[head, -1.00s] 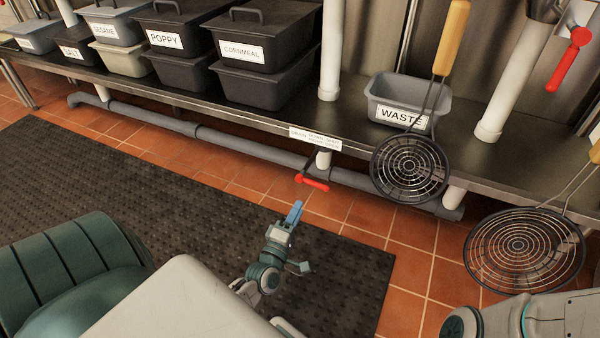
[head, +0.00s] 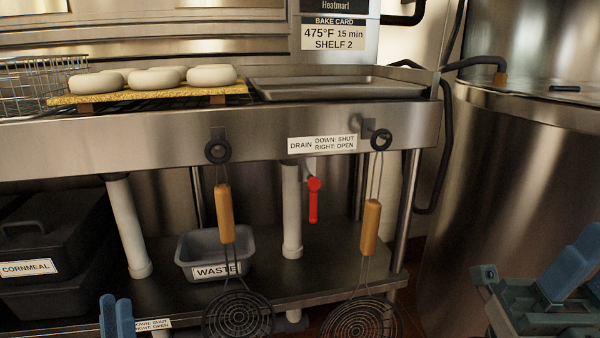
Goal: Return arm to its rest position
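My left gripper (head: 117,311) shows at the bottom left of the head view, with only its blue fingertips in sight. The two fingers stand side by side, almost together, with nothing seen between them. They are in front of the lower shelf edge, beside a small drain label. The rest of that arm is out of the picture. My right gripper (head: 580,280) is at the lower right, in front of the steel kettle (head: 510,190). Its blue fingers are apart and no object shows between them; part of it is cut off by the picture edge.
A steel bench carries a board (head: 150,93) with several pale bagels and a flat tray (head: 335,88). Two wood-handled skimmers hang in front, one at the left (head: 226,215) and one at the right (head: 371,228). A waste bin (head: 215,255) and black tubs (head: 55,245) stand below.

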